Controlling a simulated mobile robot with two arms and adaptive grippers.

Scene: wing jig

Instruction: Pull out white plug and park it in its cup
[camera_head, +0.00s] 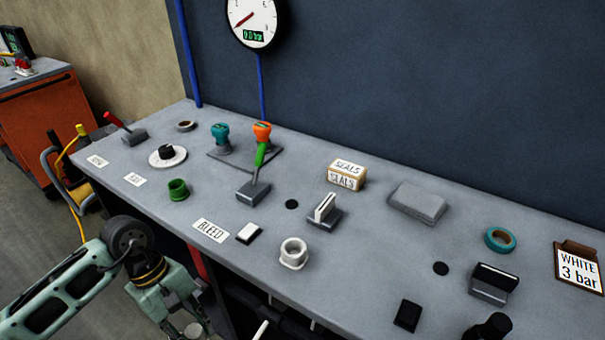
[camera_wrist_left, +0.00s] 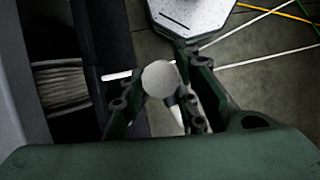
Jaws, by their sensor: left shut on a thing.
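My left gripper (camera_head: 188,322) is at the bottom left of the head view, in front of the bench's front edge and below its top. It is shut on the white plug (camera_head: 193,331), which is mostly cut off there. In the left wrist view the plug shows as a pale round end (camera_wrist_left: 160,78) between the two fingers. A white cup (camera_head: 293,253) with an open top stands on the bench near its front edge, apart from the gripper. My right gripper is not in view.
A clipboard reading "WHITE 3 bar" (camera_head: 579,268) lies at the right. A gauge (camera_head: 253,22) hangs on the wall.

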